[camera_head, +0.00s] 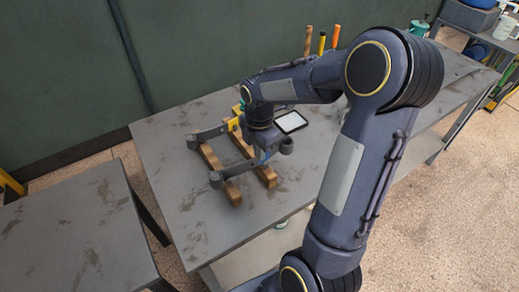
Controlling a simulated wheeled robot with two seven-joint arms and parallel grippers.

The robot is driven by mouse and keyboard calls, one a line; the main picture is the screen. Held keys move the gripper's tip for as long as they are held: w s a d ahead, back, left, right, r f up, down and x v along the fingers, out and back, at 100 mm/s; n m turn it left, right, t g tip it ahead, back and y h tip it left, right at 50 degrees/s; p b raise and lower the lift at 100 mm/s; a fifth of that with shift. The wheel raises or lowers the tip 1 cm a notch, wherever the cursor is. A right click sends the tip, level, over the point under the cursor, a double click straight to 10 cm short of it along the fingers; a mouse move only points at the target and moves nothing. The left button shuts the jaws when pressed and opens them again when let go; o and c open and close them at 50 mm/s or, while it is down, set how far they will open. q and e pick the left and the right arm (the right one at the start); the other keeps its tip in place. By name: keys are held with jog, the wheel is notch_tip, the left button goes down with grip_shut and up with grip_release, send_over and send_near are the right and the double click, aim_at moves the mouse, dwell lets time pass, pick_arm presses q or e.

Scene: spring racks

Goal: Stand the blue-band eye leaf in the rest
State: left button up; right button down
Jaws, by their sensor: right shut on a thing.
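The rest (264,176) is a pair of wooden bars lying on the grey table. My right gripper points down and is shut on this leaf; the fingertips are mostly hidden by the wrist. I cannot tell whether the leaf touches the bars. A second dark leaf (207,135) with a yellow band (233,125) stands across the back part of the bars. My left gripper is not in view.
A dark-framed white panel (291,122) lies right of the rest. Several upright handles (322,43) stand at the table's back edge. Another grey table (75,235) stands at left, across a gap. The front left of the main table (205,235) is clear.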

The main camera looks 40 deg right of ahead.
jog(key=shift+f+b, duration=0.5)
jog(key=shift+f, duration=0.35)
dwell(0.6)
jog(key=c, duration=0.7)
grip_release()
jog(key=shift+r+p, duration=3.4)
jog(key=shift+r, duration=0.6)
